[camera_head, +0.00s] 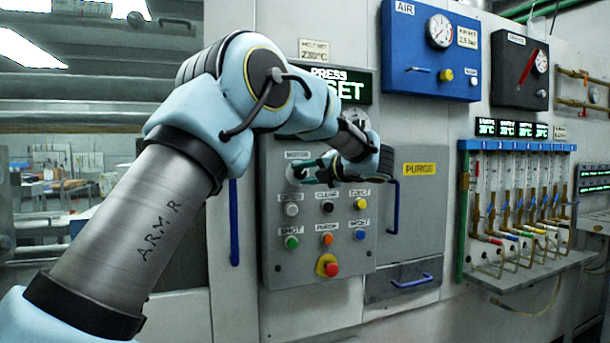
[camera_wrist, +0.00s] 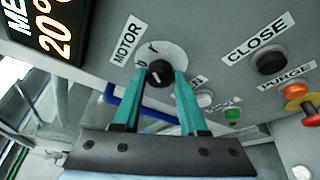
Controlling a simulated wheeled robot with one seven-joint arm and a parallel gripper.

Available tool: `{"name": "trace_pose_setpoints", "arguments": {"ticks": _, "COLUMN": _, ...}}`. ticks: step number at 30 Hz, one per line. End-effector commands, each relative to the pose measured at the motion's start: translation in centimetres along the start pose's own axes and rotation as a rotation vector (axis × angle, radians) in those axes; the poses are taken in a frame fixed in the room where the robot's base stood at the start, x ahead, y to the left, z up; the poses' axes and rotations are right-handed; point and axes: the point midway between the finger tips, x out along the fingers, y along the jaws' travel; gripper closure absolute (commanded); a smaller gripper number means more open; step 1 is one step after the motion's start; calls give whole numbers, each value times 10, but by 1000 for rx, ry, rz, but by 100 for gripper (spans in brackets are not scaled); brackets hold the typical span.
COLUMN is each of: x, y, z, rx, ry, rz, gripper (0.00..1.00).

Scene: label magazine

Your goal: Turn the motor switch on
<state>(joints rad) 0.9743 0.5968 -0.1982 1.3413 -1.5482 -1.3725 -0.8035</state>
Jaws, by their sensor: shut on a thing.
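The motor switch (camera_wrist: 158,73) is a black round knob on a pale disc beside the label MOTOR. In the wrist view my gripper (camera_wrist: 161,80) has its two teal fingers on either side of the knob, shut on it. The disc carries small marks near the knob's upper left; which one the knob points to is too small to tell. In the head view my gripper (camera_head: 300,172) is at the upper left of the grey button panel (camera_head: 272,240), just below the MOTOR label.
Several coloured buttons sit below and right of the switch, including a red emergency knob (camera_head: 330,268). A grey PURGE door (camera_head: 421,215) with a blue handle (camera_head: 393,205) is to the right. A dark display (camera_head: 352,87) is above the panel.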

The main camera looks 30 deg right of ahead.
Motion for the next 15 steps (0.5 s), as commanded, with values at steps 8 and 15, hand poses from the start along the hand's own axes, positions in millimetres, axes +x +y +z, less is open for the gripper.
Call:
{"name": "trace_pose_setpoints", "arguments": {"ticks": 8, "x": 0, "y": 0, "z": 0, "rx": 2, "ry": 0, "rz": 1, "gripper": 100}}
{"name": "trace_pose_setpoints", "arguments": {"ticks": 15, "x": 0, "y": 0, "z": 0, "rx": 2, "ry": 0, "rz": 1, "gripper": 38}}
